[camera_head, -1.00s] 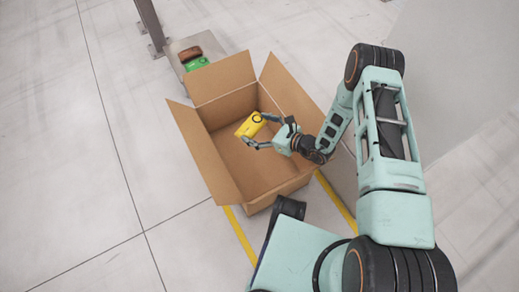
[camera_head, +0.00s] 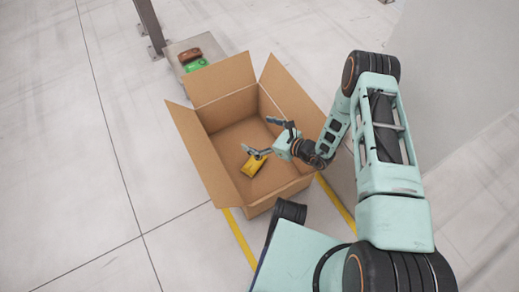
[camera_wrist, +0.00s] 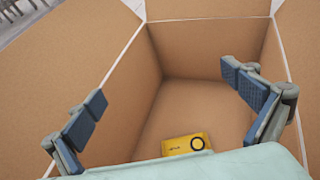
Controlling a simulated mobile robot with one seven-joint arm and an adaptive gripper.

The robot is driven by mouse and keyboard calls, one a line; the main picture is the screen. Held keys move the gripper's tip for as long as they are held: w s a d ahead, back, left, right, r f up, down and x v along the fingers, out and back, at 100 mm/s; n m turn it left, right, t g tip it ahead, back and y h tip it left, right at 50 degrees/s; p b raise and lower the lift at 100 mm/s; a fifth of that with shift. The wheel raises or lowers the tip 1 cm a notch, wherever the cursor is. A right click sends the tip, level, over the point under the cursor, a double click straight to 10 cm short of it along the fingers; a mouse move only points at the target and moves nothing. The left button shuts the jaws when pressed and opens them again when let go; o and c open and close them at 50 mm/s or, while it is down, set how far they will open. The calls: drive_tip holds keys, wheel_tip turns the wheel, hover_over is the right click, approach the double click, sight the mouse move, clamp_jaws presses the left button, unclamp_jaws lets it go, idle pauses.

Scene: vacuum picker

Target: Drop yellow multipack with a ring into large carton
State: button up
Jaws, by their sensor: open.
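The yellow multipack (camera_head: 254,166) with a dark ring lies on the floor inside the large carton (camera_head: 217,170). In the wrist view the multipack (camera_wrist: 187,144) shows its ring face up on the carton (camera_wrist: 203,50) bottom, partly close to the edge of my gripper body. In the head view one finger overlaps part of the multipack.
The carton's flaps stand open, with one tall flap (camera_head: 222,80) at the back. Behind it a grey platform (camera_head: 181,46) bears a green item (camera_head: 196,65) and a brown item (camera_head: 190,54). A dark post (camera_head: 150,25) stands at the upper left. The floor to the left is clear.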

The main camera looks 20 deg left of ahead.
drive_tip(key=v, duration=0.7)
drive_tip(key=shift+d, duration=0.15)
drive_tip(key=shift+r, duration=0.15)
